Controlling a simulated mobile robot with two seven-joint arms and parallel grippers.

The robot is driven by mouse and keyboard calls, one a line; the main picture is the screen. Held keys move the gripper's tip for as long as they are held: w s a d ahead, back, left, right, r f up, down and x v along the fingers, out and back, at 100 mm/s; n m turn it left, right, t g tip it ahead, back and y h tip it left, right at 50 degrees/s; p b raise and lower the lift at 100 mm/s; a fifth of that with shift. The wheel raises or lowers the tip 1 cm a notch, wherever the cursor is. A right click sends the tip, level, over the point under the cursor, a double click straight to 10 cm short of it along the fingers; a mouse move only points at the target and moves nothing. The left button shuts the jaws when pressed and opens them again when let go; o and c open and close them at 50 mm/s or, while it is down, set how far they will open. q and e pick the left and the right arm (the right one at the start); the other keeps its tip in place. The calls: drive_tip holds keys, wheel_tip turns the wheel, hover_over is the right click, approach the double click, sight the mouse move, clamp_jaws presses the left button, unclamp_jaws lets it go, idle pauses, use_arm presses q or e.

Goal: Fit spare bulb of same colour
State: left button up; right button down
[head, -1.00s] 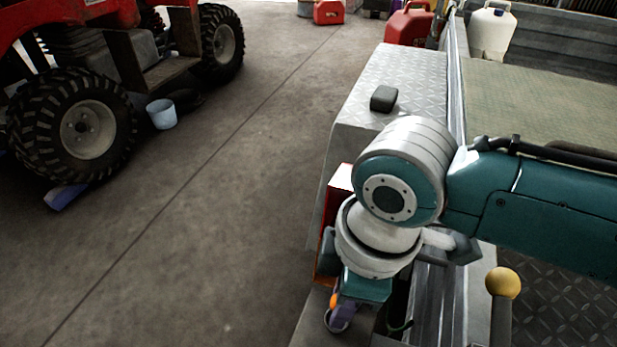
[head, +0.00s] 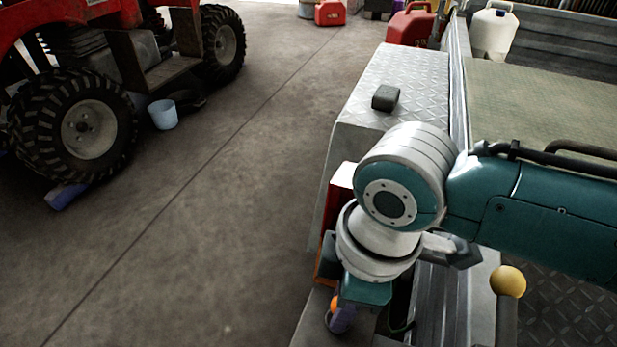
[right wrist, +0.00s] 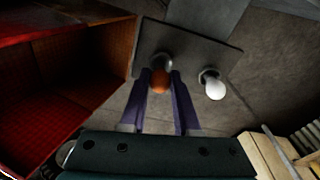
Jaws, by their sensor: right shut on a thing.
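My right gripper (right wrist: 160,95) has purple fingers and is shut on an orange bulb (right wrist: 160,80), which sits between the fingertips in the right wrist view. A round grey socket-like ring (right wrist: 162,60) shows right behind the bulb; I cannot tell whether the bulb is seated in it. A white bulb (right wrist: 214,88) stands to the right on the same dark grey plate (right wrist: 195,38), apart from the fingers. In the head view the right gripper (head: 338,318) points down at the bottom, with a bit of orange (head: 335,303) beside it. My left gripper is not in view.
A red open box (right wrist: 60,90) stands close left of the fingers. A metal tread-plate ledge (head: 395,70) carries a dark block (head: 386,97). A yellow knob (head: 508,282) stands right of the wrist. Open concrete floor lies left, towards a red quad (head: 85,25).

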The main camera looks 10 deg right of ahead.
drive_tip(key=shift+f+b, duration=0.4)
drive_tip(key=shift+f, duration=0.25)
drive_tip(key=shift+c, duration=0.4)
unclamp_jaws()
drive_tip(key=shift+r, duration=0.15)
wheel_tip(320, 180, up, 2)
drive_tip(key=shift+p, duration=1.25)
wheel_tip(320, 180, up, 7)
drive_tip(key=p, duration=0.7)
